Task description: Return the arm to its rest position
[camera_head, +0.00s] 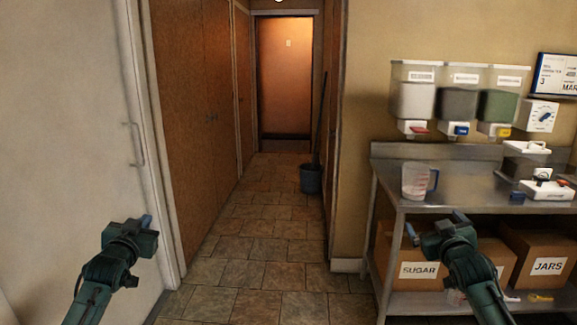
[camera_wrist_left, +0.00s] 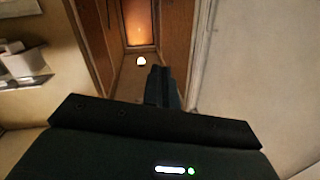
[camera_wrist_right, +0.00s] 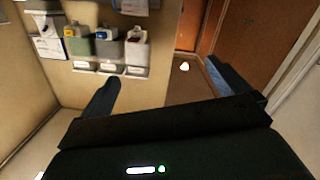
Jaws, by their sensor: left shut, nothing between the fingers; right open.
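My left gripper (camera_head: 147,222) is raised in front of the white door at the left of the head view. Its fingers are together with nothing between them; they also show shut in the left wrist view (camera_wrist_left: 160,85). My right gripper (camera_head: 434,226) is raised in front of the steel bench at the right of the head view. Its two fingers are spread apart and empty, as the right wrist view (camera_wrist_right: 165,85) also shows. Neither gripper touches anything that I can see.
A steel bench (camera_head: 465,180) at right bears a measuring jug (camera_head: 418,182) and a scale-like device (camera_head: 547,190). Boxes marked SUGAR (camera_head: 420,270) and JARS (camera_head: 547,267) sit below. Dispensers (camera_head: 412,98) hang above. The tiled corridor (camera_head: 262,240) is clear; a bucket (camera_head: 311,179) stands farther back.

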